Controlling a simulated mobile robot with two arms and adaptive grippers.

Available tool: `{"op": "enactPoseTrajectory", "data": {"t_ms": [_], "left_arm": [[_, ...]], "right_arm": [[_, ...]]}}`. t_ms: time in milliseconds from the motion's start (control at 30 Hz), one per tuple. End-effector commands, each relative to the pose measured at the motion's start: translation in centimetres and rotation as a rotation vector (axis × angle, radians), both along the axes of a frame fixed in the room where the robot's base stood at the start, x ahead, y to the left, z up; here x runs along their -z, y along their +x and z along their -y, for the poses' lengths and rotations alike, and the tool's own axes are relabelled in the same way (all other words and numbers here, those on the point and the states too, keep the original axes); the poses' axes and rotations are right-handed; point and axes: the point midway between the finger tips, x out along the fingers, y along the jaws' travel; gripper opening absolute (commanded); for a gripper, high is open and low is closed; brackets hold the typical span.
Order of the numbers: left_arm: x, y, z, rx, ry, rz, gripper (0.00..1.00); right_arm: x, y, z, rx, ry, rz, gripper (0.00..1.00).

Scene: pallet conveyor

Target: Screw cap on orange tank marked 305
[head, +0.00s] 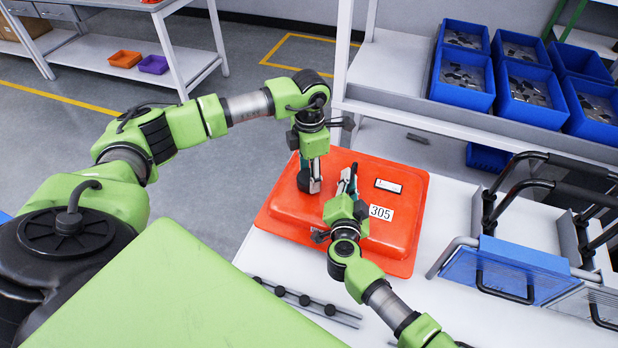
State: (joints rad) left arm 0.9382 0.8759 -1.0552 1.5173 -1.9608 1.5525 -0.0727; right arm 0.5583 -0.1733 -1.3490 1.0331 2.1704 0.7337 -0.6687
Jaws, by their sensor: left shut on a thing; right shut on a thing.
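The orange tank (410,235) lies flat on the white table, with a white label (381,212) reading 305 on its top. My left gripper (311,187) points down at the upper left part of the tank. It is shut on a small dark part that looks like the cap (302,181), mostly hidden by the fingers. My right gripper (347,182) reaches in from below and is shut low over the middle of the tank, apparently on a part of its top. The fingers hide that part. I cannot tell whether the cap is seated.
A black-and-white marker plate (388,186) lies on the tank. Blue bins (463,80) with metal parts stand on the shelf at the back right. A blue rack with black handles (525,262) stands right of the tank. A dark rail (305,300) lies in front.

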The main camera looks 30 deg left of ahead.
Motion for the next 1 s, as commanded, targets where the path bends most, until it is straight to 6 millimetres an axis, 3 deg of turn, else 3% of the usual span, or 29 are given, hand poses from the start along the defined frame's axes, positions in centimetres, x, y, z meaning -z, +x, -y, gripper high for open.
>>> {"op": "enactPoseTrajectory", "data": {"t_ms": [67,100,133,567,1000], "left_arm": [[0.2,-0.2,0.3,0.003,-0.005,-0.007,0.18],[0.2,-0.2,0.3,0.003,-0.005,-0.007,0.54],[0.2,-0.2,0.3,0.003,-0.004,-0.006,0.61],[-0.5,0.0,0.1,0.000,-0.002,0.000,0.63],[-8.9,0.0,0.2,0.002,-0.003,0.002,0.63]], "right_arm": [[0.3,-0.1,0.0,-0.002,-0.001,-0.005,0.00],[0.3,-0.1,0.0,-0.002,-0.001,-0.005,0.00],[0.3,-0.1,0.0,-0.002,-0.001,-0.005,0.00],[0.2,-0.1,0.0,-0.001,-0.001,-0.004,0.00],[0.2,-0.1,0.0,-0.002,-0.002,-0.004,0.00]]}}
